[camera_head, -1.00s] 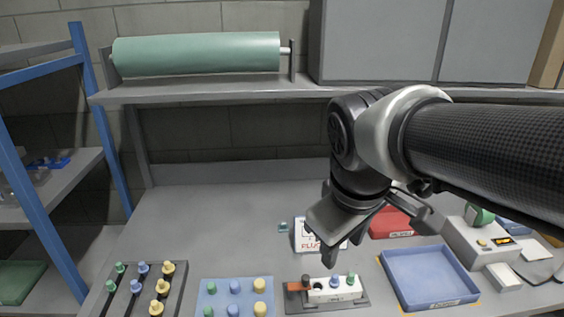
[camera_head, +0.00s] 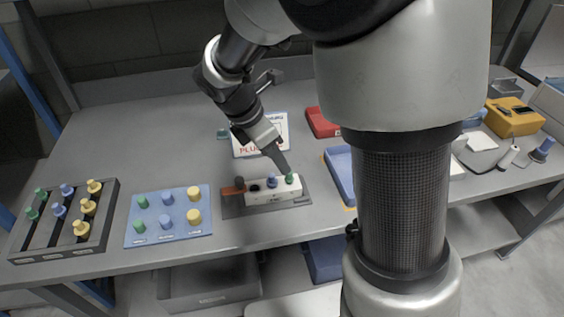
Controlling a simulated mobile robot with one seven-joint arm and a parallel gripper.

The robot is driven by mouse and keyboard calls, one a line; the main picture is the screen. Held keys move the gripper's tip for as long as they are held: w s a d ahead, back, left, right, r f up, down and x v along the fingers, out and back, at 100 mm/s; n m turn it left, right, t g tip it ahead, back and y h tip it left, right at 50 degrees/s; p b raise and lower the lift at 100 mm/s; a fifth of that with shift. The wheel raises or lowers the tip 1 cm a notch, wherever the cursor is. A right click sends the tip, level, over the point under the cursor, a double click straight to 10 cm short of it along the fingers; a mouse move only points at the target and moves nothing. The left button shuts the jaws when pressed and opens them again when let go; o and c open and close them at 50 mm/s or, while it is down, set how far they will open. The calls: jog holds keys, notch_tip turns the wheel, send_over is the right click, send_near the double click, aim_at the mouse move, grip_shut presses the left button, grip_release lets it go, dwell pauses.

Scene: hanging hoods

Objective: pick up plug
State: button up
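A white socket block (camera_head: 268,195) sits on a dark grey plate at the front middle of the table. A green plug (camera_head: 290,178) stands at its right end, with a blue plug (camera_head: 271,181) to its left and a dark hole further left. My gripper (camera_head: 283,165) points down and to the right. Its visible fingertip is close to the green plug's top; whether they touch is unclear. The other finger is not clearly seen, so its opening cannot be told. No plug is seen lifted.
A blue board (camera_head: 150,238) and a dark slotted rack (camera_head: 62,254) on the left hold green, blue and yellow plugs. A red-brown handle (camera_head: 231,190) adjoins the block. Behind stands a white sign (camera_head: 278,124); a blue tray (camera_head: 338,168) is right, partly hidden by my arm.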

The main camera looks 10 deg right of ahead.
aim_at(289, 179)
jog(key=x, duration=0.3)
jog(key=b+x, duration=0.1)
jog(key=x, duration=0.4)
jog(key=shift+w+d+f+b, duration=0.1)
jog(key=shift+d+b, duration=0.2)
jog(key=shift+d, duration=0.1)
grip_shut()
